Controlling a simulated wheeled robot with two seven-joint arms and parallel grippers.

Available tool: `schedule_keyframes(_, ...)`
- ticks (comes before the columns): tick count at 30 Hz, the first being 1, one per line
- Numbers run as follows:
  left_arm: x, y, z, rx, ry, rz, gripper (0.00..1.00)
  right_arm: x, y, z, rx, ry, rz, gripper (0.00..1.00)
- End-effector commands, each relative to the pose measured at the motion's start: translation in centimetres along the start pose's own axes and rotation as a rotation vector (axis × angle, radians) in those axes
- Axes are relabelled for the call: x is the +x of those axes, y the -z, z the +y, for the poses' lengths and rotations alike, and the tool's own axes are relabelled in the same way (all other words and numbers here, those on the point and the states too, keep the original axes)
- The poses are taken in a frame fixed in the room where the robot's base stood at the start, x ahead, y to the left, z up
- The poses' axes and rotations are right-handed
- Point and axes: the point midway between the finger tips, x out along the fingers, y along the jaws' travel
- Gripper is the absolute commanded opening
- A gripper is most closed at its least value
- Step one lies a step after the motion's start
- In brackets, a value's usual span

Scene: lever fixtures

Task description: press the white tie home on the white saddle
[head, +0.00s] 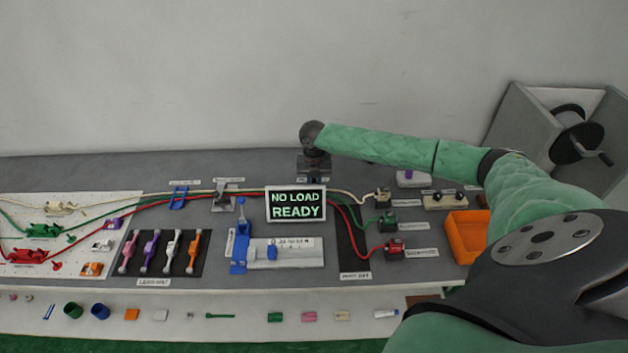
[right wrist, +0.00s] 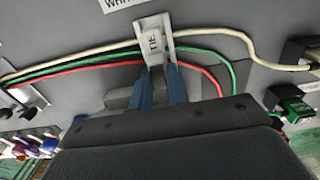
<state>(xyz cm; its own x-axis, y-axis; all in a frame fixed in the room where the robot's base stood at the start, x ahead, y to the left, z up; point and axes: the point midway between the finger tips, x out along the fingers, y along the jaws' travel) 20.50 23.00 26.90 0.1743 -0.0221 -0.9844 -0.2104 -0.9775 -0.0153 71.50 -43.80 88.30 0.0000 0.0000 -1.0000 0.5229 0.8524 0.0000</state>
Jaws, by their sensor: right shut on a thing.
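The white tie (right wrist: 153,36), marked TIE, stands at the top middle of the right wrist view, where the cream, green and red cables pass. My right gripper (right wrist: 160,74) has its blue fingers close together at the tie's lower end and is shut on it. The white saddle cannot be made out apart from the tie, and I cannot tell whether the tie is seated. In the head view my right arm reaches in from the right, its wrist above the display, and the fingertips are hidden there. My left gripper is not in view.
A display (head: 296,204) reading NO LOAD READY stands in front of the right gripper. Cream (right wrist: 215,32), green (right wrist: 204,52) and red (right wrist: 197,68) cables run across the bench to connectors at the right. An orange bin (head: 465,238) sits at the right, beside my arm.

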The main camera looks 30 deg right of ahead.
Motion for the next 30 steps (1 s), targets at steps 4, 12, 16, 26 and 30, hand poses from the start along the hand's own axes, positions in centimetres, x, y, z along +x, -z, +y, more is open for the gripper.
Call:
schedule_keyframes(4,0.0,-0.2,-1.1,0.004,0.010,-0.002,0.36,0.3,0.0,0.0,0.000,0.000,0.000,0.00)
schedule_keyframes(12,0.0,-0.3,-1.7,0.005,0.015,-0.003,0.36,0.4,0.0,0.0,0.000,0.000,0.000,0.00)
schedule_keyframes(16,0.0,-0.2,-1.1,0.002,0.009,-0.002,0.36,0.4,0.0,0.0,0.000,0.000,0.000,0.00)
schedule_keyframes(26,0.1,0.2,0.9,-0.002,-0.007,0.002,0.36,1.1,0.0,0.0,-0.001,-0.001,0.000,0.00)
schedule_keyframes(30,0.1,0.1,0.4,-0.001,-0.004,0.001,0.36,1.4,0.0,0.0,-0.001,0.000,0.000,0.00)
